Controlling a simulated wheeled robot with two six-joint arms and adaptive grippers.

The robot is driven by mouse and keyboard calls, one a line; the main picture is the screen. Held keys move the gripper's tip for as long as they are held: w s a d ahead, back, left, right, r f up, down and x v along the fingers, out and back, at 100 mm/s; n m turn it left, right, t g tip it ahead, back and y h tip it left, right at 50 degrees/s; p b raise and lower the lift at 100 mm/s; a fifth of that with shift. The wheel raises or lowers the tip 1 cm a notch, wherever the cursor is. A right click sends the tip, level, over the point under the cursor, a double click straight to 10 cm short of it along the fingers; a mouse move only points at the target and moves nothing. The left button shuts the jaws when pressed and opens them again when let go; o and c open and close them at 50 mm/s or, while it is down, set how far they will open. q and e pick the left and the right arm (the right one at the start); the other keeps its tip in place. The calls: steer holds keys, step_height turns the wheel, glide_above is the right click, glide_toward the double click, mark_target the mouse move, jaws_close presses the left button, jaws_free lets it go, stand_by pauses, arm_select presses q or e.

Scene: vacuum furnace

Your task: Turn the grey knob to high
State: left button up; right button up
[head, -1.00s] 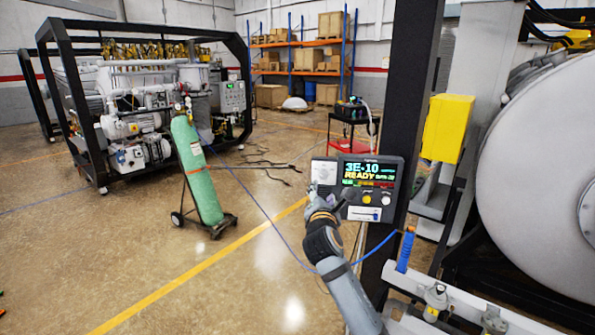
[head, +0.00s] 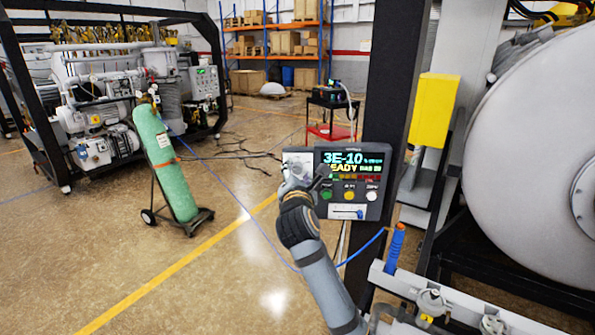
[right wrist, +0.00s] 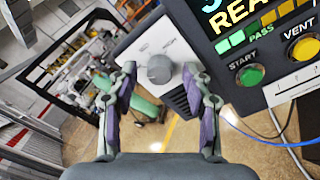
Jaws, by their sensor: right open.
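The grey knob (right wrist: 160,69) sits on a light panel (right wrist: 143,43) at the left side of the control box (head: 352,160). In the right wrist view it shows between the fingertips of my right gripper (right wrist: 160,80), which is open with one finger on each side. The fingers appear apart from the knob; the exact depth gap is hard to tell. In the head view my right gripper (head: 303,180) is in front of the light panel and largely hides the knob. My left gripper is not in view.
The box's display reads 3E-10 READY. A green start button (right wrist: 251,74) and a yellow vent button (right wrist: 305,46) are right of the knob. A black post (head: 395,90) stands behind the box. A green cylinder (head: 167,165) on a cart stands to the left on open floor.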

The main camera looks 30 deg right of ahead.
steer(key=shift+s+r, duration=0.1)
steer(key=shift+s, duration=0.05)
steer(key=shift+c, duration=0.5)
steer(key=c, duration=0.5)
jaws_close()
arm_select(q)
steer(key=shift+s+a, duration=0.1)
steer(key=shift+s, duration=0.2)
